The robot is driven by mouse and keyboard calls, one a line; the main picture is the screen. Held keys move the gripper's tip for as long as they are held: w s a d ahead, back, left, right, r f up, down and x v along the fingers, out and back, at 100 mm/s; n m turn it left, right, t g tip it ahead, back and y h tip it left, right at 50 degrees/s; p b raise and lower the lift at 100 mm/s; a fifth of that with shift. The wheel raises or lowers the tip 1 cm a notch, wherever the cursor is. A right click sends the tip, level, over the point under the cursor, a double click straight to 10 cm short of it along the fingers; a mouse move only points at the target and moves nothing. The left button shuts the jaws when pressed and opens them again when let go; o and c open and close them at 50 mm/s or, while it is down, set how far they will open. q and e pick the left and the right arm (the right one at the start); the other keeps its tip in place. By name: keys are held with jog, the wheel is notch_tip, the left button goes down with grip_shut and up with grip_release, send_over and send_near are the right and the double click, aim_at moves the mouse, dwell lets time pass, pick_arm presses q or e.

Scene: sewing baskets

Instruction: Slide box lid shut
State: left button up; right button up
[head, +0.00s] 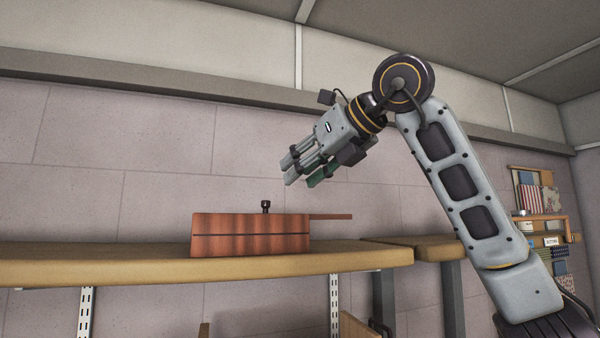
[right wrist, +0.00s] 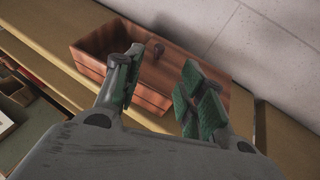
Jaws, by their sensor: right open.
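A reddish-brown wooden box (head: 250,237) stands on the shelf in the head view. Its flat lid (head: 331,217) sticks out past the box's right end. A small dark knob (head: 266,206) stands up on top. In the right wrist view, the box (right wrist: 88,67) is uncovered at its left part, and the knob (right wrist: 157,48) shows between my fingers. My right gripper (head: 303,179) is open and empty, above and to the right of the knob, apart from the box. Its green-padded fingers (right wrist: 162,60) hide part of the lid in the wrist view. My left gripper is not in view.
The wooden shelf (head: 100,264) runs left of the box with bare room. A second wooden surface (head: 437,247) lies to the right past a gap. A plain tiled wall (head: 90,180) stands behind. A rack with fabric pieces (head: 541,200) hangs at the far right.

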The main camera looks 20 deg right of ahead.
jog(key=shift+s, duration=0.1)
jog(key=s+a+r+t+b, duration=0.1)
jog(key=s+t+b, duration=0.1)
jog(key=s+b, duration=0.45)
jog(key=w, duration=0.1)
jog(key=w+d+g+b, duration=0.1)
jog(key=w, duration=0.1)
jog(key=w+g, duration=0.1)
jog(key=w, duration=0.1)
jog(key=shift+w+d+f+b, duration=0.15)
jog(key=shift+w+d+b, duration=0.05)
jog(key=shift+d+b, duration=0.2)
jog(key=shift+s+a, duration=0.1)
jog(key=shift+s, duration=0.05)
